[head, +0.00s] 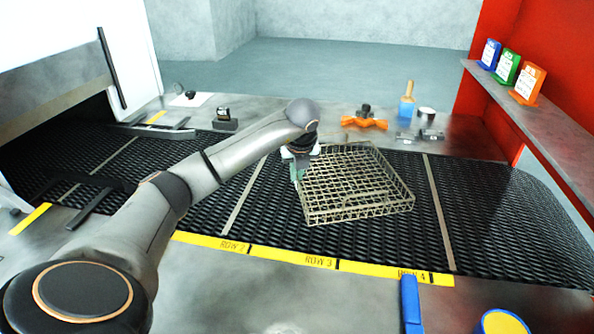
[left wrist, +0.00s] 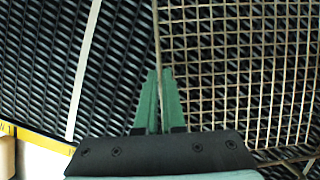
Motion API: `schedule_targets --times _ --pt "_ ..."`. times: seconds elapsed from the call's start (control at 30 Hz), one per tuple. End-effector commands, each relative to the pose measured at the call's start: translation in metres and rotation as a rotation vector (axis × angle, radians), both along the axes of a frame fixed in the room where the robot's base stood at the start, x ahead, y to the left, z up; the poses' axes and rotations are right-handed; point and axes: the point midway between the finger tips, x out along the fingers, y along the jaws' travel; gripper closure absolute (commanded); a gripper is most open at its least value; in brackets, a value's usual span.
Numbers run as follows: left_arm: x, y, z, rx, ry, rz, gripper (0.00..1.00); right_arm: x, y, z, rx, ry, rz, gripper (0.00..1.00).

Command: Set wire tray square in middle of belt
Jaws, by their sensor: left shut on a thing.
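The wire tray (head: 360,206), a shallow tan mesh basket, is on or just above the black mesh belt (head: 500,215), between two pale cross strips. It is turned askew: its near edge rises to the right while the belt's edge falls. It is nearer the right strip (head: 437,210) than the left one (head: 243,197). My left gripper (head: 298,170) is at the tray's left side, partly hidden by its own wrist. In the left wrist view its green fingers (left wrist: 159,98) are shut on the tray's rim (left wrist: 158,45). My right gripper is not in view.
A yellow strip (head: 290,255) with row labels lines the belt's near edge. A red wall with a shelf (head: 545,118) is at right. The belt right of the tray is clear.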

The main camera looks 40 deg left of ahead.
Motion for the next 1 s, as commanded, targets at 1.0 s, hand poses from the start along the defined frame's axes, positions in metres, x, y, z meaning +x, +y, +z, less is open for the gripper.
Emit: schedule_targets --times 1.0 --pt "0.001 0.000 -0.018 0.000 -0.004 0.001 1.00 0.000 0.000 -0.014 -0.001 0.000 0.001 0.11"
